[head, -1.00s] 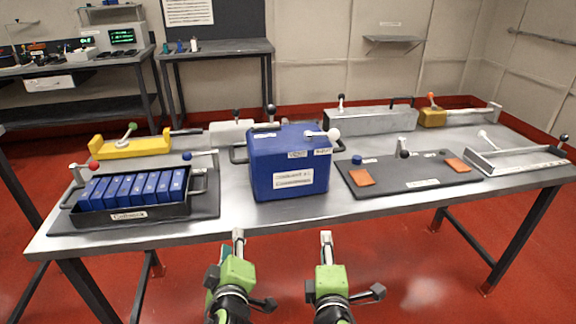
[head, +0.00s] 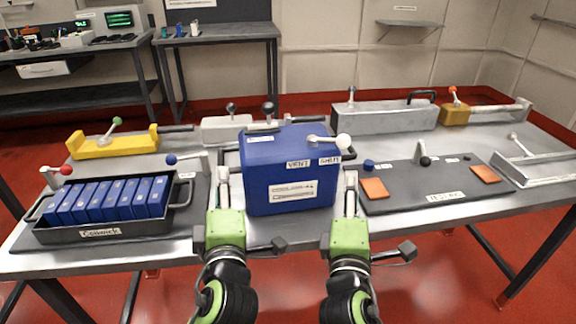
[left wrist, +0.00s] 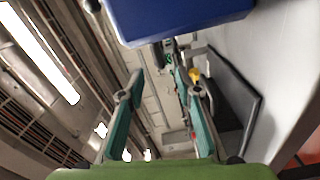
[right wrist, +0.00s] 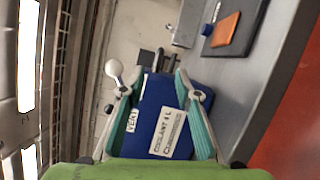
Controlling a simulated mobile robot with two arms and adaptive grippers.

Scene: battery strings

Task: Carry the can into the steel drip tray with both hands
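The blue can (head: 290,170) stands upright on the steel table, with a white-knobbed lever labelled VENT/SHUT on top. My left gripper (head: 223,180) is just left of the can's front. In the left wrist view its fingers are apart with nothing between them, and the can (left wrist: 180,15) shows at the top. My right gripper (head: 350,185) is just right of the can's front. In the right wrist view its fingers are apart, with the can's labelled face (right wrist: 168,125) showing between them; contact cannot be told. A shallow steel tray (head: 540,172) lies at the table's right end.
A dark mat (head: 440,205) with orange pads and a small lever lies between can and tray. A black battery crate (head: 110,232) stands left. A yellow fixture (head: 115,145), a grey box (head: 395,118) and a white box (head: 228,130) stand behind.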

